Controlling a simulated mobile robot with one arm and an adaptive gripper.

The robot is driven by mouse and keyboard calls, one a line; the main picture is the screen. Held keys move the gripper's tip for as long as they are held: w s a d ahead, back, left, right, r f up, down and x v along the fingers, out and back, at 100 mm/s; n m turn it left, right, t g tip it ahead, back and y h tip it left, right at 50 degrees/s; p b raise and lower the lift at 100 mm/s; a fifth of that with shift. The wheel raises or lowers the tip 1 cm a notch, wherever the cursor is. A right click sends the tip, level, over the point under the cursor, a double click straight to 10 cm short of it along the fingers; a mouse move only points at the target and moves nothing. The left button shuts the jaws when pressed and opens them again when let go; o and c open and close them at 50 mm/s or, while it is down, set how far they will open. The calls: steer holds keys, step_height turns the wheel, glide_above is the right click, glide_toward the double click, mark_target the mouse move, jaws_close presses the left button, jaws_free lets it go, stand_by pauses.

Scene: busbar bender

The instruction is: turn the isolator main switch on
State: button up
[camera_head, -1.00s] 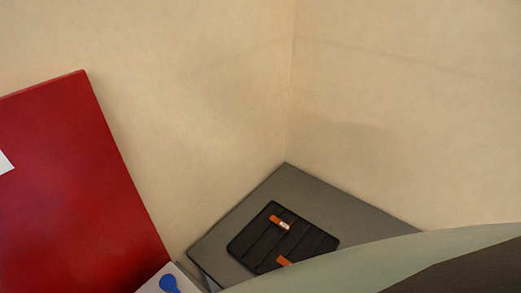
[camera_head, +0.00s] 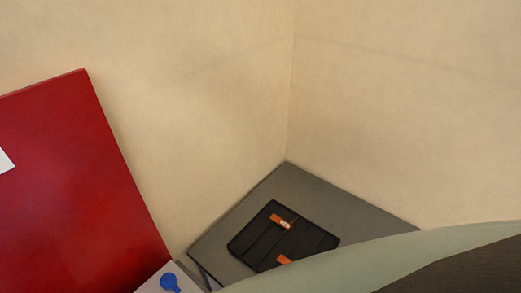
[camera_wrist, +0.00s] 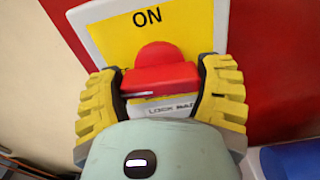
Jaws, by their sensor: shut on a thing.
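The isolator main switch has a red handle (camera_wrist: 160,75) on a yellow plate (camera_wrist: 112,38) with a white border. The word ON shows on the plate above the handle. In the wrist view my gripper (camera_wrist: 162,88) is shut on the red handle, with a ribbed yellow finger on each side of it. The handle's bar lies roughly across the picture, slightly tilted. Part of a LOCK label shows below the handle. The head view does not show the switch or my gripper.
In the head view a red panel (camera_head: 75,190) stands at the left, with a blue part (camera_head: 169,283) on a pale surface below it. A grey table (camera_head: 215,245) in the corner holds a black tray (camera_head: 262,240) with orange-brown pieces. In the wrist view a blue object (camera_wrist: 292,160) is at lower right.

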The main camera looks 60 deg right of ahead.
steer(key=shift+s, duration=0.1)
steer(key=shift+m+b, duration=0.45)
steer(key=shift+m, duration=1.25)
steer(key=m+b, duration=0.4)
steer(key=shift+f+m, duration=0.3)
steer(key=shift+f, duration=0.05)
steer(key=m+b, duration=0.5)
steer(key=b, duration=0.3)
steer(key=shift+f, duration=0.1)
steer(key=m+b, duration=0.2)
steer(key=b, duration=0.1)
steer(key=shift+r+m+b, duration=0.25)
steer(key=shift+m+b, duration=0.65)
steer(key=shift+b, duration=0.35)
steer(key=shift+r, duration=0.15)
steer(key=o, duration=1.1)
